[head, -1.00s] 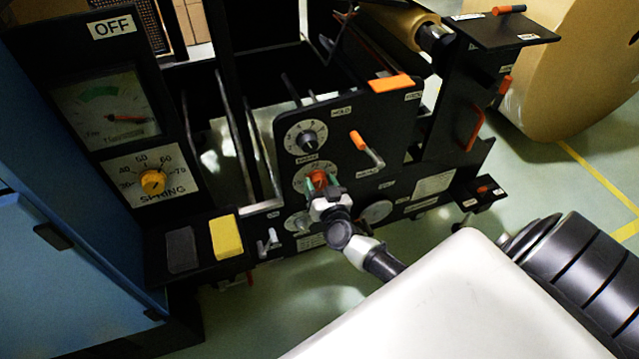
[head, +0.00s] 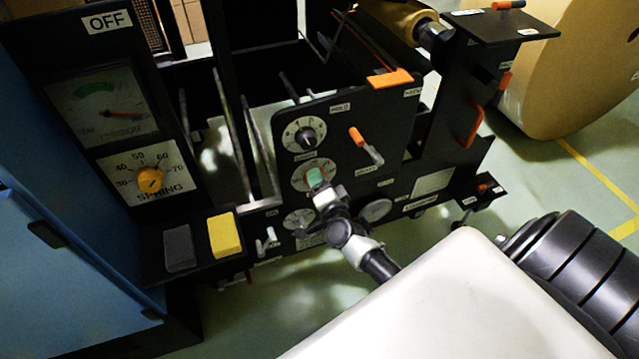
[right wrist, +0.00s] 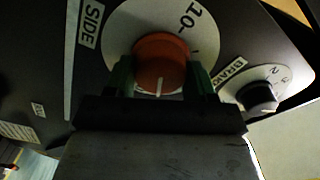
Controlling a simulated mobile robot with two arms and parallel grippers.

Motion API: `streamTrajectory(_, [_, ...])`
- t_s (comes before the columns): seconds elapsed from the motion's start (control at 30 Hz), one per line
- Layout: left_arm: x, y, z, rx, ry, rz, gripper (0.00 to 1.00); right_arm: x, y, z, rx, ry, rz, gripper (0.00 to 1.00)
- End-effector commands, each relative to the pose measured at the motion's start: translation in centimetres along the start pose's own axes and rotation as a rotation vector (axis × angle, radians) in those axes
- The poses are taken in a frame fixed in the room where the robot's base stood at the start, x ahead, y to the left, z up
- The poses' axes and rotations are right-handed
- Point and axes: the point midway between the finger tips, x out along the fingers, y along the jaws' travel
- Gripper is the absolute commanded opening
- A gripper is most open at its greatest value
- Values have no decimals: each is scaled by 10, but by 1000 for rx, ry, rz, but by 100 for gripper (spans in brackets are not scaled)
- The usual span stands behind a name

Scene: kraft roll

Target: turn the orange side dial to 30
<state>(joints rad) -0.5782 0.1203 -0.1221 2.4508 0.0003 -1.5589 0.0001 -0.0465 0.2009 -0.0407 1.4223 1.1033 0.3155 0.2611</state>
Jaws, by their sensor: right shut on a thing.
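The orange side dial (right wrist: 160,62) shows in the right wrist view, on a round white scale plate (right wrist: 122,22) beside a label reading SIDE. A "10" mark is at its upper right, and its white pointer line faces the bottom of that picture. My right gripper (right wrist: 162,80) has its green-padded fingers on both sides of the dial, shut on it. In the head view the right gripper (head: 316,178) is at the dial's plate (head: 308,165) on the black panel, and it hides the dial. My left gripper is not in view.
A black-and-white dial (head: 306,137) sits just above, and an orange-tipped lever (head: 357,137) to its right. The black BRAKE knob (right wrist: 258,96) is close beside the right finger.

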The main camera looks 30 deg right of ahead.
Motion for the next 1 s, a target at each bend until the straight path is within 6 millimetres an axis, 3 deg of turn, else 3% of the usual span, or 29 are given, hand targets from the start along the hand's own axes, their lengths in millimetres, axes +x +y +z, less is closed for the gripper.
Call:
streamTrajectory(0.07, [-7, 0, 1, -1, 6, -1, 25, 0, 2, 0, 69, 1, 0, 31])
streamTrajectory(0.5, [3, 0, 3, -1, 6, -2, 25, 0, 2, 0, 358, 1, 0, 31])
streamTrajectory(1.0, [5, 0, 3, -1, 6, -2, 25, 0, 2, 0, 436, 2, 0, 31])
